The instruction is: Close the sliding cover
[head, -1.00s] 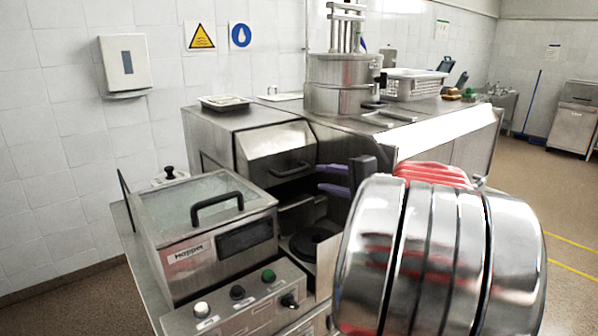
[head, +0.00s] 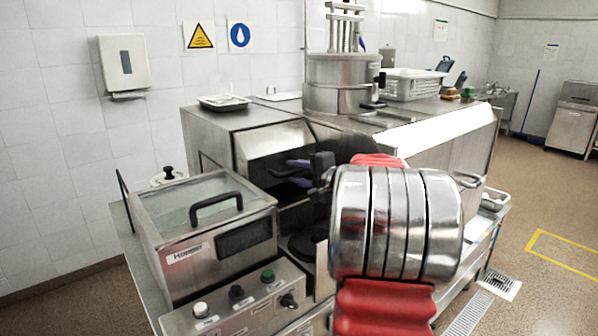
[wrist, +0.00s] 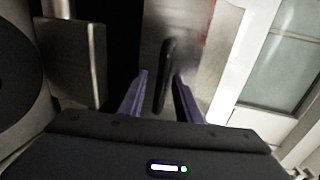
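The sliding cover (head: 268,143) is a sloped brushed-metal panel on the front of the steel machine, with a dark opening below it. My gripper (head: 292,167), with purple fingers, is at the panel's lower right, where it hides most of the cover's handle. In the wrist view, the dark bar handle (wrist: 168,60) stands on the metal panel (wrist: 200,25). My gripper (wrist: 162,77) has one finger on each side of the handle. The fingers are apart, with a gap visible on the left; whether the right finger touches the handle I cannot tell.
A glass-topped hopper box (head: 200,225) with a black handle stands at the front left, beside a button panel (head: 240,305). A steel cylinder (head: 338,85) and a white perforated basket (head: 412,84) are on the machine top. Open floor (head: 545,200) lies at the right.

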